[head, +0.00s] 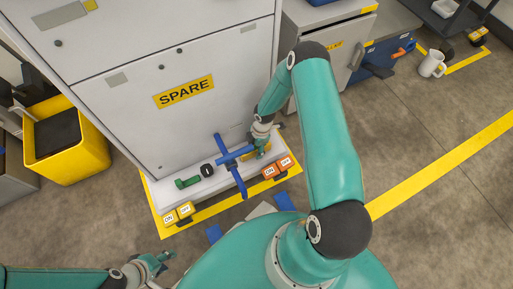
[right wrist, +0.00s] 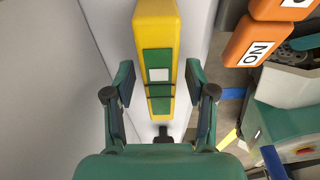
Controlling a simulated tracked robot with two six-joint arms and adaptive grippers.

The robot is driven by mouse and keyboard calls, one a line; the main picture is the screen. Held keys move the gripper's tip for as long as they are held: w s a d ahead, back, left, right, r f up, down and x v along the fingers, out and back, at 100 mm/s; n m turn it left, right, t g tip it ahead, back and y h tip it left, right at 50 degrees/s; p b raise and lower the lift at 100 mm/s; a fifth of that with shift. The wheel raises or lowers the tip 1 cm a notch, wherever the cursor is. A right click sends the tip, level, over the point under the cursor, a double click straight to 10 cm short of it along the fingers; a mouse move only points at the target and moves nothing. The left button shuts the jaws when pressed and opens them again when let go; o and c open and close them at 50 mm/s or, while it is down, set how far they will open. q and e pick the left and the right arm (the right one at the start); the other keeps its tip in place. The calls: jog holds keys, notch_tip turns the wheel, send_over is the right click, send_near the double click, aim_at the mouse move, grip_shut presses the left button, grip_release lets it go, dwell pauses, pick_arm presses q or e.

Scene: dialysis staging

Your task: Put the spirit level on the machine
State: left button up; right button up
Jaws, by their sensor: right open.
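A yellow bar with a green panel and a white label, which looks like the spirit level (right wrist: 156,35), lies on a pale ledge in the right wrist view. My right gripper (right wrist: 162,88) is open, with one finger on each side of the bar; I see no clear contact. In the head view, my right gripper (head: 262,143) is low over the ledge and hides most of the bar. A large pale machine (head: 130,100) labelled SPARE stands behind the ledge. My left gripper (head: 157,265) is over the floor at the lower left, away from the level; its opening is unclear.
A blue cross-shaped handle (head: 233,160), a black ring (head: 207,170) and a green piece (head: 188,182) are left of my right gripper. Orange ON/OFF boxes (head: 277,168) and yellow ones (head: 178,214) sit along the front. A yellow bin (head: 65,155) stands left.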

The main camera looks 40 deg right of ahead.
notch_tip(320, 180, up, 11)
jog(key=d+p, duration=0.1)
jog(key=p, duration=0.2)
jog(key=shift+s+d+r+p, duration=0.2)
jog(key=shift+s+d+p, duration=0.1)
jog(key=shift+p, duration=0.1)
